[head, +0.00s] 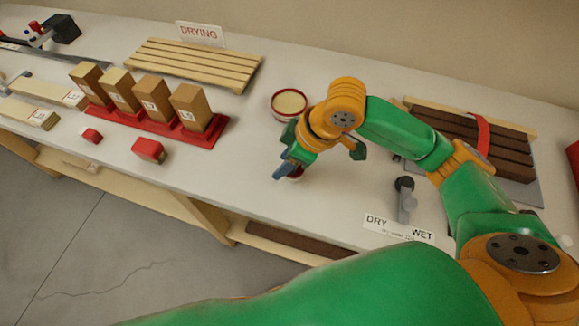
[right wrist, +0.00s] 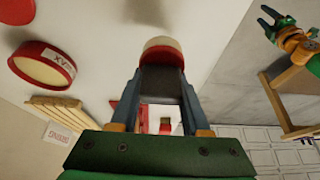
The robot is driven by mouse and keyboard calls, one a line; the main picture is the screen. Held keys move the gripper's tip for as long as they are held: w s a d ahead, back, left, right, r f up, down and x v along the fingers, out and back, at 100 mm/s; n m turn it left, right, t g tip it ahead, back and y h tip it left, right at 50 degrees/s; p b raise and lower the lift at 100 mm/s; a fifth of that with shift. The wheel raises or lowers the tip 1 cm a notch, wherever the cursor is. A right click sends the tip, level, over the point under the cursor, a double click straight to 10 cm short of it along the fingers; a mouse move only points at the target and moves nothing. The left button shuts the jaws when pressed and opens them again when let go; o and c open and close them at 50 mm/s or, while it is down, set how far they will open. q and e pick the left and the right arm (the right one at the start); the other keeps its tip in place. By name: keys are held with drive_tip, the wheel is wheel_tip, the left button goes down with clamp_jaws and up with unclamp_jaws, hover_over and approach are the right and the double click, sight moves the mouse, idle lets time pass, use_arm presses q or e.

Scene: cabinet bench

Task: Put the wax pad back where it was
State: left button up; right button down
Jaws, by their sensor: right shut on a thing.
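My right gripper (head: 290,168) is shut on the wax pad and holds it over the front half of the bench. The pad (right wrist: 162,50) shows in the right wrist view as a round piece with a cream and red end, above a dark grey part between the fingers. In the head view, only a small red and pale bit of it shows below the fingers. The round wax tin (head: 289,103), red with a cream top, stands just behind the gripper. Its label shows in the right wrist view (right wrist: 45,65). My left gripper (right wrist: 272,22) is open and empty, away from the bench.
A red rack (head: 150,122) with several wooden blocks stands left. Behind it is the slatted drying rack (head: 190,65). A DRY/WET sign (head: 398,228) and a grey tool (head: 405,198) lie right. Dark slats (head: 480,140) are farther right.

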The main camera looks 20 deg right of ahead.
wheel_tip(320, 180, down, 4)
drive_tip(key=shift+d+r, duration=0.1)
drive_tip(key=shift+d, duration=0.05)
drive_tip(key=shift+c, duration=1.8)
unclamp_jaws()
drive_tip(key=shift+f, duration=0.2)
drive_tip(key=p+v, duration=0.1)
drive_tip(key=v, duration=1.1)
drive_tip(key=shift+r, duration=0.2)
